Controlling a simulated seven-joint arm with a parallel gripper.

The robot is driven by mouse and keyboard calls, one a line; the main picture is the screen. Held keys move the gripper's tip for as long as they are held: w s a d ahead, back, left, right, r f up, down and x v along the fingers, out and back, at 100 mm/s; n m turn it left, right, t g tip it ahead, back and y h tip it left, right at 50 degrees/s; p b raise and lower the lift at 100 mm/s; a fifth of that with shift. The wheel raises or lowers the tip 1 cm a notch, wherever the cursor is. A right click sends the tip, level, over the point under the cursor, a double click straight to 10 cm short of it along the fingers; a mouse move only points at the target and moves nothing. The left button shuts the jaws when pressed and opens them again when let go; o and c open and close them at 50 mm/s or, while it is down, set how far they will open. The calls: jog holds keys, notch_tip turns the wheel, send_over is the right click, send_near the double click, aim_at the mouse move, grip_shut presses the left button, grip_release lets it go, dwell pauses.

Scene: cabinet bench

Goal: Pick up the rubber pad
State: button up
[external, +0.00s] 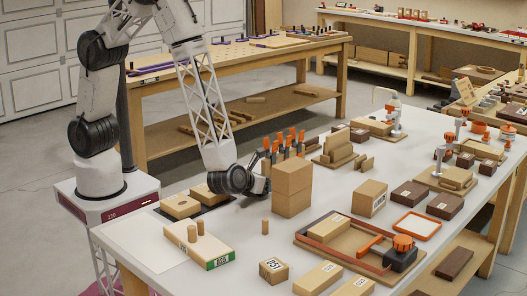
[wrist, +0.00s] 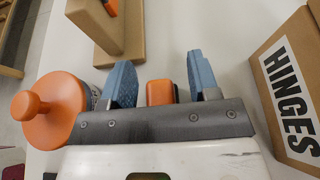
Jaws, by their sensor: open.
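My gripper (external: 260,183) is low over the white bench, just left of the stacked cardboard boxes. In the wrist view my gripper (wrist: 160,64) has its two blue-grey fingers apart. A small orange-topped piece with dark sides (wrist: 161,92) shows between the fingers, close to the gripper's body; I cannot tell whether it touches either finger. I cannot pick out the rubber pad for certain in either view, nor tell if this piece is it.
A cardboard box marked HINGES (wrist: 290,85) stands close on the right in the wrist view. A round orange knob (wrist: 50,110) is at left, with a wooden stand (wrist: 108,35) beyond. Stacked boxes (external: 292,190) and orange-handled tools (external: 290,140) stand near the gripper.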

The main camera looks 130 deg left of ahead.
jog(key=shift+c, duration=0.3)
jog(key=c, duration=0.8)
jog(key=shift+r, duration=0.15)
jog(key=shift+r, duration=4.9)
